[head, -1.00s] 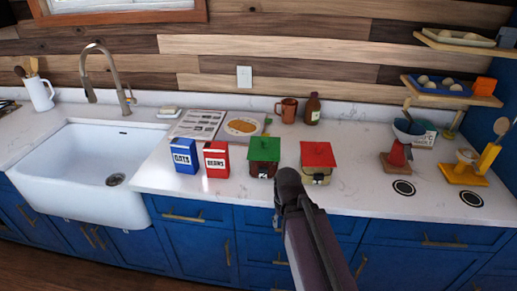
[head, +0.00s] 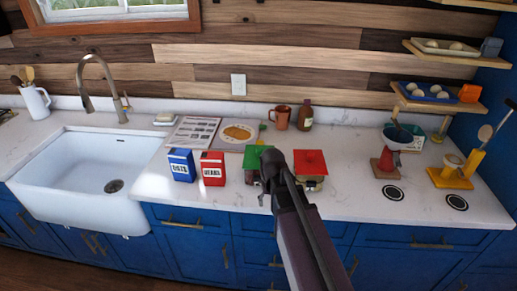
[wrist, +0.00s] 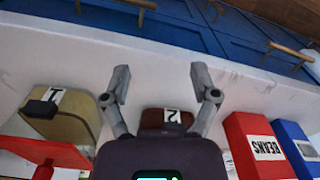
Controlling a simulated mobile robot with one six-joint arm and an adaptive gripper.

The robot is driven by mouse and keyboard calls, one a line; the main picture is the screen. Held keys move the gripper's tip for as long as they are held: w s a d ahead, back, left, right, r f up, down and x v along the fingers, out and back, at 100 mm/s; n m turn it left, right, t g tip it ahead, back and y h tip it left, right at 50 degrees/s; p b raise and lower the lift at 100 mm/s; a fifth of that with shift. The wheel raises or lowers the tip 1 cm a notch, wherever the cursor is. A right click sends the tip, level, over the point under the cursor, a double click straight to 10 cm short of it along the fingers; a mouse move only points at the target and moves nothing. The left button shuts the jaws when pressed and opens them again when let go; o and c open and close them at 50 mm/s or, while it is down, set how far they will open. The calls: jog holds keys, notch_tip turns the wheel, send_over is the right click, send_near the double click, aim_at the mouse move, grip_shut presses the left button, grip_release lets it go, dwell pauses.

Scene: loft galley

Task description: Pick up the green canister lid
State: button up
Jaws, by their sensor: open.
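The green canister lid (head: 256,157) sits on a brown canister (head: 250,177) on the white counter. My gripper (head: 274,172) is open and overlaps the right side of this canister and lid in the head view. In the wrist view, my open gripper (wrist: 161,84) has its fingers to either side of the brown canister (wrist: 152,118), which bears a label "2". Nothing is between the fingertips. The green lid is hidden behind the gripper body in that view. I cannot tell whether the fingers touch the canister.
A red-lidded canister (head: 311,163) stands close to the right, also in the wrist view (wrist: 78,118). A red BEANS box (head: 212,169) and blue OATS box (head: 181,165) stand left. A mug (head: 280,117) and bottle (head: 305,115) are behind.

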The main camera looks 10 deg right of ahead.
notch_tip(320, 180, up, 19)
jog(key=p, duration=1.7)
send_over(259, 147)
jog(key=shift+s+a+f, duration=0.1)
jog(key=shift+s+a, duration=0.1)
jog(key=shift+a, duration=0.2)
jog(key=shift+f, duration=0.1)
notch_tip(259, 147, down, 8)
jog(key=b, duration=0.8)
jog(key=shift+f, duration=0.25)
jog(key=shift+f+b, duration=0.15)
jog(key=shift+b, duration=0.2)
jog(key=f+b, duration=0.3)
jog(key=shift+d, duration=0.35)
jog(key=shift+f+b, duration=0.95)
jog(key=shift+b, duration=0.05)
grip_shut()
